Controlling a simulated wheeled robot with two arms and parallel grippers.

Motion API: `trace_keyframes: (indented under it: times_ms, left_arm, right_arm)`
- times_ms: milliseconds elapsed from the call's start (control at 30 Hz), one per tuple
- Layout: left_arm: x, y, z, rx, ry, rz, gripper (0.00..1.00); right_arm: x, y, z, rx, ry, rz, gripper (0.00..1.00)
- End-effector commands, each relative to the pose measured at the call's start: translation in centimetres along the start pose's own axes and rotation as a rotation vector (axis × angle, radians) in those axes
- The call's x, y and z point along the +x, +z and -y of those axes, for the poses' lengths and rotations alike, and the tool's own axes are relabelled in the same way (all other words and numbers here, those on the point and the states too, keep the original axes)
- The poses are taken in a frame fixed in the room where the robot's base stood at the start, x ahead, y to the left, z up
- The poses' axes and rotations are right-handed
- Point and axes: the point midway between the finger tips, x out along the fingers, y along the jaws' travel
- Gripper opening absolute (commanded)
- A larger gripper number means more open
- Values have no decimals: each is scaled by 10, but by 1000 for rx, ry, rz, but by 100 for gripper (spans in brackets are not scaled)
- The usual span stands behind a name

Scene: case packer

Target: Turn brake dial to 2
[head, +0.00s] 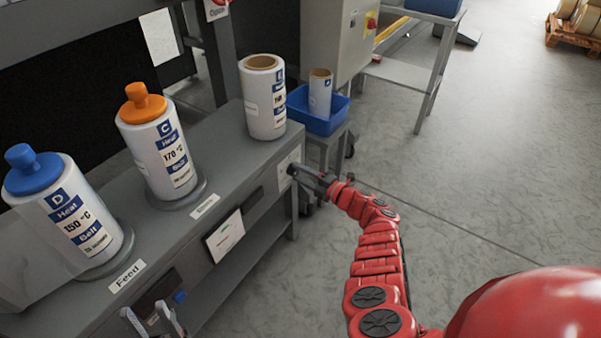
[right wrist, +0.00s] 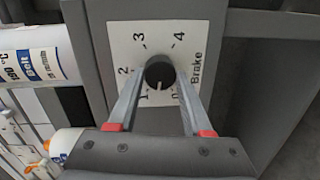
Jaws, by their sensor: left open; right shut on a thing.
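The brake dial (right wrist: 160,72) is a round black knob on a white plate (right wrist: 119,45) marked 0 to 4 and "Brake". Its white mark points between 0 and 1. My right gripper (right wrist: 160,80) is shut on the knob, one finger on each side. My left gripper (head: 150,315) is open and empty at the bottom, in front of the bench's front side.
The grey bench (head: 225,150) carries a blue-topped roll D (head: 75,222), an orange-topped roll C (head: 160,150) and an open-topped roll (head: 263,100). A blue bin (head: 318,122) with a smaller roll stands beyond.

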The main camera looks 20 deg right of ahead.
Motion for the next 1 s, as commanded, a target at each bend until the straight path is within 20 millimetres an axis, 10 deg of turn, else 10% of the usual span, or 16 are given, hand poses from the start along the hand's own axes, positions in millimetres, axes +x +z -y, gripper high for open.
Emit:
trace_keyframes:
  times_ms: [1000]
  left_arm:
    - [-11,2,0,0,0,0,50]
  right_arm:
    - [0,3,0,959,-79,-54,0]
